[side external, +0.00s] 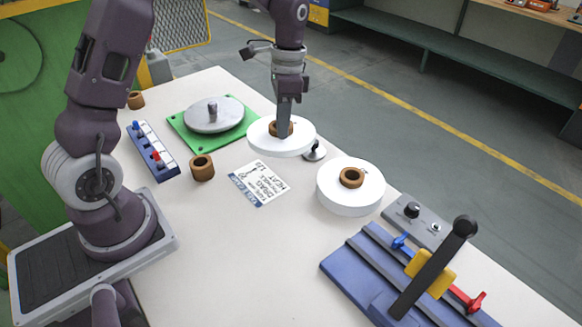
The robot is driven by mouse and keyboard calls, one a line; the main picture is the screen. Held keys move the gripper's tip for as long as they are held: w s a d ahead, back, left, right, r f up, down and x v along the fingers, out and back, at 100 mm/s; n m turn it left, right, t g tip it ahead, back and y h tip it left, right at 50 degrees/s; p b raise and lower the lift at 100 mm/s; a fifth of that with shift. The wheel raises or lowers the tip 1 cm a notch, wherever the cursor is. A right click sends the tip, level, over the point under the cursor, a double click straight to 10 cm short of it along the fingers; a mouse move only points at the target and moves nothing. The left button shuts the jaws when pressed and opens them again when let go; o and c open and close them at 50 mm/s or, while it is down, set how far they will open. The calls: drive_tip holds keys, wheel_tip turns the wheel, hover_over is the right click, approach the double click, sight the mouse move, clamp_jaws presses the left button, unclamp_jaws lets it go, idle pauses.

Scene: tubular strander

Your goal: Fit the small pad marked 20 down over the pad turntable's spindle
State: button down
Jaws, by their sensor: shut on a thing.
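The pad turntable is a round grey disc (228,122) on a green base, with a short dark spindle (213,106) standing bare at its middle. My gripper (283,128) points down and is shut on the brown core of a white round pad (262,145), just right of the turntable. This held pad lies about level; I cannot tell whether it is clear of the table. A thicker-looking white pad (347,204) with a brown core sits on the table nearer the camera. No number is legible on either pad.
A loose brown ring (202,169) and a printed card (259,184) lie in front of the turntable. A switch strip (154,152) stands left. A small dark knobbed piece (315,153) is beside the held pad. A grey control box (414,217) and blue lever fixture (366,264) stand right.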

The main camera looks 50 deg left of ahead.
drive_tip(key=s+a+r+n, duration=0.1)
drive_tip(key=s+a+n, duration=0.1)
drive_tip(key=a, duration=2.7)
drive_tip(key=shift+s+n, duration=0.4)
drive_tip(key=shift+s, duration=0.15)
drive_tip(key=shift+s+r+y, duration=0.1)
drive_tip(key=shift+r+y, duration=0.05)
drive_tip(key=shift+y, duration=0.15)
